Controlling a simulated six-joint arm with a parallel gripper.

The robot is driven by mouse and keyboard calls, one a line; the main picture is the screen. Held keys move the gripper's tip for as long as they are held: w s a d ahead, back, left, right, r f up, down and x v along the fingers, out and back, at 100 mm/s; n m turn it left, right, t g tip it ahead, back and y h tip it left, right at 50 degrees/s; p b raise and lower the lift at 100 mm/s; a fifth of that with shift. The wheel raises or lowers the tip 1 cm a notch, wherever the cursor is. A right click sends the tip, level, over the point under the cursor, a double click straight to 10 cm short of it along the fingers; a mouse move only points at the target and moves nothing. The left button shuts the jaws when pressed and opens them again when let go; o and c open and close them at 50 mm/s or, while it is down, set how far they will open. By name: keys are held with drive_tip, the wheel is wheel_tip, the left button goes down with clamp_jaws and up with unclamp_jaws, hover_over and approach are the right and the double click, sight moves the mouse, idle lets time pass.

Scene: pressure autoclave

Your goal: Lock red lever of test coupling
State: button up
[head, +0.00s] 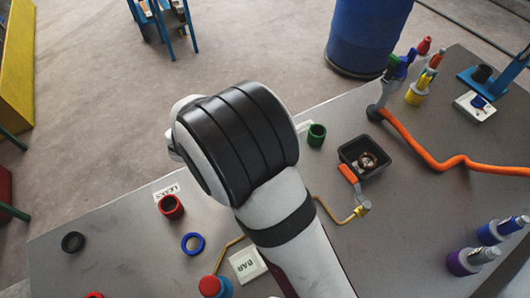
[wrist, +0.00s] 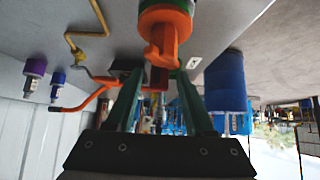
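My arm blocks the middle of the head view and hides my gripper there. In the wrist view my gripper (wrist: 160,78) shows two dark green fingers standing apart, with nothing clearly held between them. An orange fitting with a flat tab (wrist: 165,40) and a green band hangs at the top of the wrist view, just past the fingertips. A small red part (wrist: 157,80) shows between the fingers; I cannot tell what it belongs to. In the head view a grey coupling with coloured levers (head: 385,85) stands at the orange hose's end. I cannot tell which part is the red lever.
The grey table (head: 120,245) carries a red ring (head: 171,207), a blue ring (head: 193,244), a green cup (head: 317,135) and a black square tray (head: 350,151). An orange hose (head: 430,155) crosses the right side. A blue barrel (head: 365,35) stands behind the table.

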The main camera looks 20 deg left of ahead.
drive_tip(key=shift+o, duration=0.2)
drive_tip(key=v, duration=1.5)
drive_tip(key=shift+s+a+r, duration=0.2)
drive_tip(key=shift+s, duration=0.05)
